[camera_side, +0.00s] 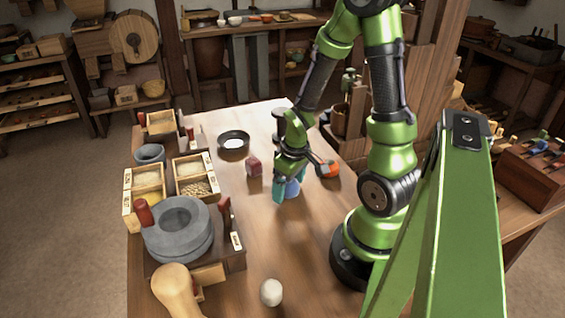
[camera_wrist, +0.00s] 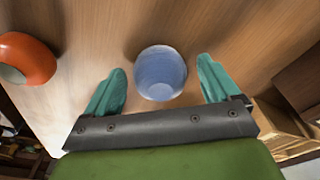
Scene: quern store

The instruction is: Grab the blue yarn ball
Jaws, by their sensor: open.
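A blue rounded thing (camera_wrist: 161,73) stands on the wooden table (camera_wrist: 230,25), between and just beyond my fingertips in the wrist view. It has a paler round face and looks more like a small cup or bowl; I see no yarn strands on it. In the side view the blue thing (camera_side: 292,188) is partly hidden by my gripper (camera_side: 287,190). My gripper also shows in the wrist view (camera_wrist: 161,65), with teal fingers spread wide to either side of the blue thing. It is open and holds nothing.
An orange rounded thing (camera_side: 328,169) lies close to the right of my gripper. A dark red block (camera_side: 254,166) and a dark pan (camera_side: 234,141) are to its left. A grey quern (camera_side: 178,232) stands at left, a white ball (camera_side: 271,292) in front. The table between is clear.

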